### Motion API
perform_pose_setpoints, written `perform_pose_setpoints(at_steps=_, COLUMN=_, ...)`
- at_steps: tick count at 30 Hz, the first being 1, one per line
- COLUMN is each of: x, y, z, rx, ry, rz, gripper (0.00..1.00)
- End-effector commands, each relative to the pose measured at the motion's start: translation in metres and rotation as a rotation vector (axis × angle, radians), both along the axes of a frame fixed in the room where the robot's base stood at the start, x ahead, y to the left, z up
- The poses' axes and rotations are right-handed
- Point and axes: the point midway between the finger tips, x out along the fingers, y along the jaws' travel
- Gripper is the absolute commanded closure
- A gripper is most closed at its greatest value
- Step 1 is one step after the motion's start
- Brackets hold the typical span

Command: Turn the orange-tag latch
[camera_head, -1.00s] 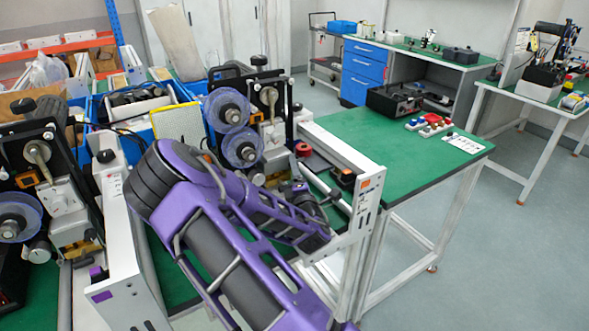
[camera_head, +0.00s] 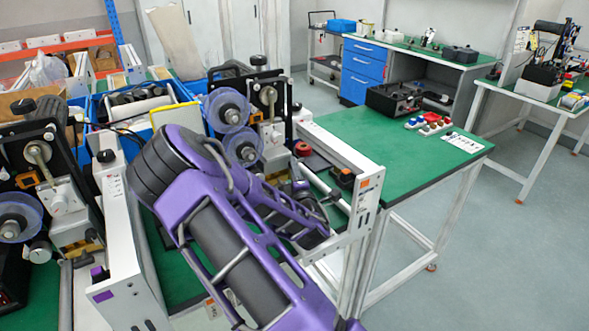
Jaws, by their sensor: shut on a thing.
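An orange tag (camera_head: 365,184) sits on the end of the white upright panel (camera_head: 344,158) at the near left edge of the green table.
A second white panel (camera_head: 130,240) with a purple tag stands at the left. Reel machines (camera_head: 240,120) and blue bins stand behind my arm. The green table (camera_head: 400,155) is mostly clear, with small red and blue parts (camera_head: 430,123) and a black case (camera_head: 394,100) beyond.

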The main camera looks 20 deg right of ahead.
Motion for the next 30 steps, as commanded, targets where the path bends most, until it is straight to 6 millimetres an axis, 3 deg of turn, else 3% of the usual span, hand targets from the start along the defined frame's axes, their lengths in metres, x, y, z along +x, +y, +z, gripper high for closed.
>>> perform_pose_setpoints(at_steps=30, x=0.0014, y=-0.0058, z=0.0103, rx=0.921, ry=0.170, rz=0.000, gripper=1.00)
